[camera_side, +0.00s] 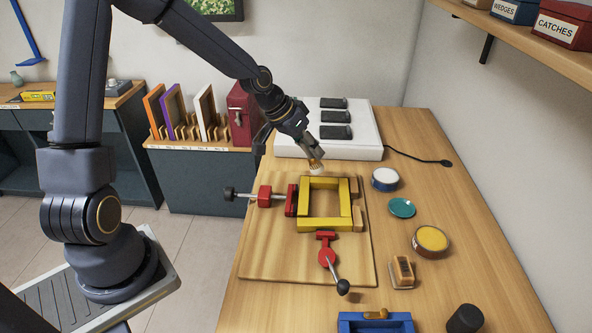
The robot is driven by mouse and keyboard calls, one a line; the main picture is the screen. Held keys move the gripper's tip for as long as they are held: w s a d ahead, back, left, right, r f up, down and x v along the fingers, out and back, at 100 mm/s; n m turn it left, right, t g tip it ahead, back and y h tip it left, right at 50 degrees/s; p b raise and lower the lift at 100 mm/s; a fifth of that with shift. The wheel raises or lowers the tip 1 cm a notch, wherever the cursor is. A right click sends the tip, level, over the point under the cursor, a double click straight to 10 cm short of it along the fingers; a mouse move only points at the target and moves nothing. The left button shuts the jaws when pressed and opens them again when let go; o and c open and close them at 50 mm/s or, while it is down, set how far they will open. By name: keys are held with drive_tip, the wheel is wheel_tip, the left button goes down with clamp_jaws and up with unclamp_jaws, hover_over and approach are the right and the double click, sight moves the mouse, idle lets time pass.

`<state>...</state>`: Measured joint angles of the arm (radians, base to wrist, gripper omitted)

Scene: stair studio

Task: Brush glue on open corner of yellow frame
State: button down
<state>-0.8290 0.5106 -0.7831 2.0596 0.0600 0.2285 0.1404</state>
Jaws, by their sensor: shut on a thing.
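The yellow frame (325,224) lies on a wooden board (265,245) on the workbench, between red clamps. Which of its corners is open is too small to tell. My gripper (315,152) is shut on a brush (316,167) with its pale bristles pointing down. The bristles are just beyond the far side of the frame, near its far left corner; I cannot tell whether they touch it. A white-topped pot with a blue side (385,178) stands right of the frame, and a teal lid (401,208) lies nearer.
A red clamp (265,196) sits at the frame's left and another (327,257) at its near side. A white charging tray (358,145) is behind.

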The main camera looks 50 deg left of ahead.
drive_tip(key=shift+s+d+f+m+h, duration=0.35)
drive_tip(key=shift+s+d+f, duration=0.25)
drive_tip(key=shift+s+d, duration=0.3)
wheel_tip(320, 180, up, 6)
drive_tip(key=s+a+r+g, duration=0.1)
drive_tip(key=g, duration=0.3)
drive_tip(key=shift+h, duration=0.25)
drive_tip(key=shift+s+a+f, duration=0.1)
drive_tip(key=shift+f, duration=1.05)
drive_tip(key=shift+s+a+f, duration=0.1)
drive_tip(key=shift+f, duration=1.05)
drive_tip(key=shift+r, duration=0.15)
drive_tip(key=shift+f, duration=3.7)
drive_tip(key=shift+s+d+f, duration=0.1)
drive_tip(key=shift+s+d, duration=2)
drive_tip(key=shift+d, duration=0.05)
drive_tip(key=shift+w+a, duration=2.2)
wheel_tip(320, 180, up, 8)
